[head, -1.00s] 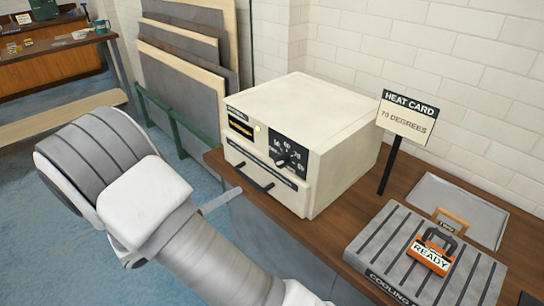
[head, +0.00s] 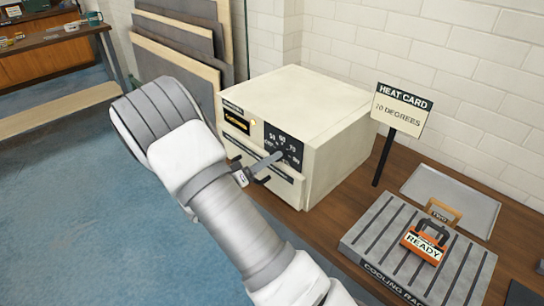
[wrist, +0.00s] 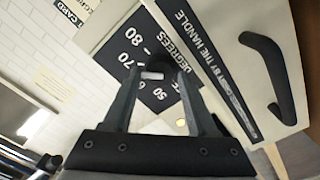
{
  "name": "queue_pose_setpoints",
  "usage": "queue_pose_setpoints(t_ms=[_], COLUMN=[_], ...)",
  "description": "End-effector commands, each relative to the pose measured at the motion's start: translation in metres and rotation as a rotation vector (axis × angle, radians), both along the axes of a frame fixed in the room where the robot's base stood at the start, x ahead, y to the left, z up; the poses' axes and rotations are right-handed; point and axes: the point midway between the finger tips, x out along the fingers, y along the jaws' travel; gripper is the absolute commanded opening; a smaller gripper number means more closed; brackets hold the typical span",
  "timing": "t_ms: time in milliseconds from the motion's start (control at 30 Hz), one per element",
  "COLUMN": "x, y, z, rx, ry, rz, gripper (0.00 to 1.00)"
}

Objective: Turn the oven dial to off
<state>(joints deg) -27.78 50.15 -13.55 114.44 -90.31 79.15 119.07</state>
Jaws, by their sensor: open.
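The cream oven (head: 325,100) stands on the wooden bench. Its black dial panel (head: 284,140) has white numbers and is on the front face, to the right of a small display. In the head view my gripper (head: 268,160) is in front of the panel and hides most of the dial. In the wrist view the dark dial knob (wrist: 165,66) lies between the fingertips of my open gripper (wrist: 160,78). A short white mark shows by the knob; I cannot tell surely which number it points to. Whether the fingers touch the knob is unclear.
The oven's dark handle (wrist: 276,75) is close by, below the dial. A heat card sign (head: 401,110) reading 70 degrees stands right of the oven. A cooling rack (head: 370,240) bears an orange "READY" tag (head: 424,243). A grey tray (head: 465,200) lies behind it.

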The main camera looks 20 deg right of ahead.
Motion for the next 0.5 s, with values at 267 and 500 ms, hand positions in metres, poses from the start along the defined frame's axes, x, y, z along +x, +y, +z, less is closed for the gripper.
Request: queue_pose_setpoints(t_ms=[267,500], x=[0.0063,0.0064], y=[-0.0152,-0.0152], z=[0.0001,0.0], rx=[0.0,0.0], ry=[0.0,0.0], rz=[0.0,0.0], gripper=[0.58,0.52])
